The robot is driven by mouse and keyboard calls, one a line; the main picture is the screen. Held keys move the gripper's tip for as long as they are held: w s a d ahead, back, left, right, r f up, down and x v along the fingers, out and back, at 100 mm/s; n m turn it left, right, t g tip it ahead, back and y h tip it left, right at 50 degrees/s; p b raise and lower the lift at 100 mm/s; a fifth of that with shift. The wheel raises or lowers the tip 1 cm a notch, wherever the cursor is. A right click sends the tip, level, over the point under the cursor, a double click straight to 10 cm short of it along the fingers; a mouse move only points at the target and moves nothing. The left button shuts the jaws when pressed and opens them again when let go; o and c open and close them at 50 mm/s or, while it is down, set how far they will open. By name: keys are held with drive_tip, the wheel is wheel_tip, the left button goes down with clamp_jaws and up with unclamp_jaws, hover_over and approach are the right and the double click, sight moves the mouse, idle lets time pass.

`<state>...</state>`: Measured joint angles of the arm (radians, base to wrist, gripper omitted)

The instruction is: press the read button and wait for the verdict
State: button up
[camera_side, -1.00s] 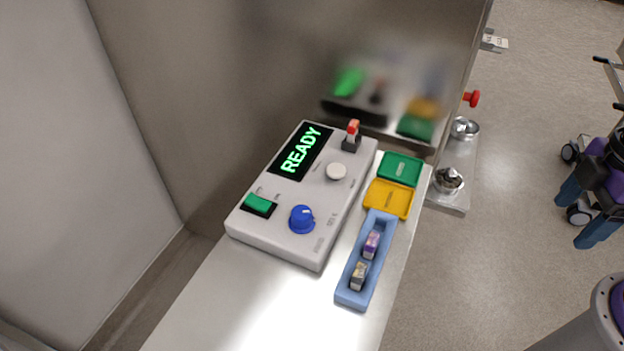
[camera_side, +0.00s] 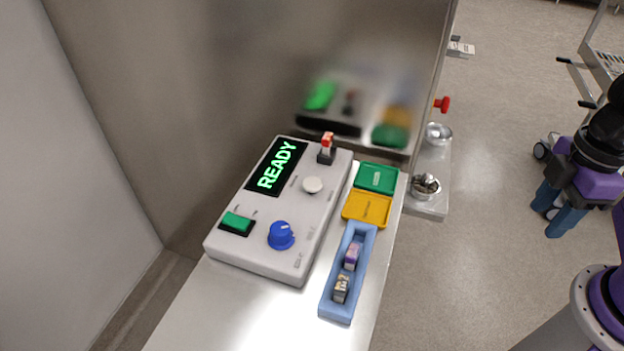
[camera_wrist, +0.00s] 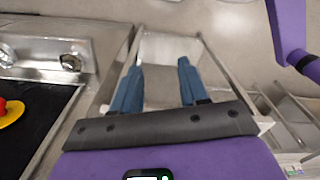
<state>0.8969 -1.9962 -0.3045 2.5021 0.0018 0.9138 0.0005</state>
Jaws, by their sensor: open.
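The grey console (camera_side: 250,252) lies on a narrow white counter. Its black display (camera_side: 277,168) reads READY in green. A red-tipped piece (camera_side: 327,148) stands upright at the console's upper right edge. My gripper (camera_side: 558,222) points down at the far right, well away from the console. In the wrist view its blue fingers (camera_wrist: 160,68) are apart with nothing between them.
A green tray (camera_side: 377,178), a yellow tray (camera_side: 366,209) and a blue tray (camera_side: 329,307) with two small blocks line the console's right side. A metal wall rises behind. Metal bowls (camera_side: 425,186) and a red knob (camera_side: 442,104) are farther right. A cart (camera_side: 606,57) stands beyond my arm.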

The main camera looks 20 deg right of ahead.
clamp_jaws()
idle(1.4)
